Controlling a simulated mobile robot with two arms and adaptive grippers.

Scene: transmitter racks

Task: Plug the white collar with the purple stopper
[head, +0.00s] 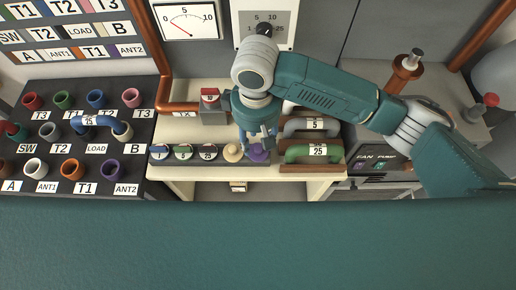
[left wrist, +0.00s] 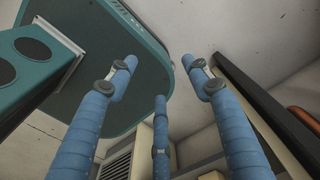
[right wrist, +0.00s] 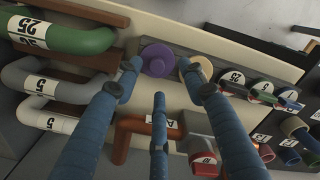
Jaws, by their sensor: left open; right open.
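The purple stopper (head: 258,153) stands in the low rack on the cream bench, and it shows in the right wrist view (right wrist: 158,59). My right gripper (head: 251,140) is open above it, with fingertips close around it. I cannot tell whether they touch it. A white collar (head: 35,167) sits in the bottom row of the dark panel on the left. A greyer collar (head: 48,130) sits in the row above. My left gripper (left wrist: 162,85) is open and empty in the left wrist view, facing a teal body part of mine. It is not in the head view.
Green (head: 313,152) and grey (head: 310,126) link handles lie to the right. A blue link (head: 88,121) bridges two collars on the panel.

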